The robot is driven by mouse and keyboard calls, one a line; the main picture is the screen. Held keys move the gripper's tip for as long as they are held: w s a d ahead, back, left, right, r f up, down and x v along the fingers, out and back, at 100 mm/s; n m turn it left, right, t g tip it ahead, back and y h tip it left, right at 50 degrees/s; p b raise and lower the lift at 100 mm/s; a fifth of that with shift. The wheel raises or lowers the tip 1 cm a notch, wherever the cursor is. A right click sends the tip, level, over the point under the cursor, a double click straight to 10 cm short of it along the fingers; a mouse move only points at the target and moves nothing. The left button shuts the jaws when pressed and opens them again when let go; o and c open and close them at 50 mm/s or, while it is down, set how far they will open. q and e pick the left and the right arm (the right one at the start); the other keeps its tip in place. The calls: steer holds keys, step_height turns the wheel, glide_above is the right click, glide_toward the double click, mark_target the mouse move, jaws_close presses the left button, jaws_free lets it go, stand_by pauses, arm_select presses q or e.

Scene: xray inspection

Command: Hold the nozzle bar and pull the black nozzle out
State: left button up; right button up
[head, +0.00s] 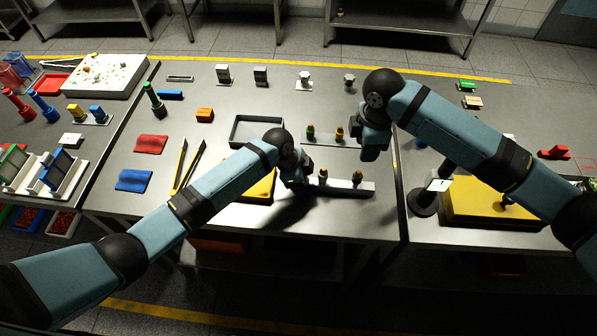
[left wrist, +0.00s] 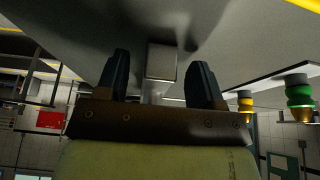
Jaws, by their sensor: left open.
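The front nozzle bar (head: 342,188) is a pale block on the table carrying two dark nozzles, one near its left part (head: 323,176) and one further right (head: 357,178). Which one is the black nozzle is hard to tell. My left gripper (head: 300,184) is at the bar's left end. In the left wrist view its fingers (left wrist: 160,80) are open, with the bar's grey end (left wrist: 162,62) showing between them; contact cannot be seen. My right gripper (head: 372,150) hangs above and behind the bar's right part, apart from it; its fingers are unclear.
An empty grey tray (head: 240,146) is behind my left forearm. A black stand (head: 422,202) and yellow mat (head: 470,210) lie to the right.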

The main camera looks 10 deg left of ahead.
mark_target(358, 175)
arm_select(q)
steer(key=shift+f, duration=0.2)
jaws_close()
stand_by(0.9)
arm_select(e)
steer(key=shift+o, duration=1.3)
step_height(358, 175, down, 2)
steer(key=n, duration=0.7)
steer(key=shift+f, duration=0.2)
step_height(358, 175, down, 12)
steer(key=shift+r, duration=0.2)
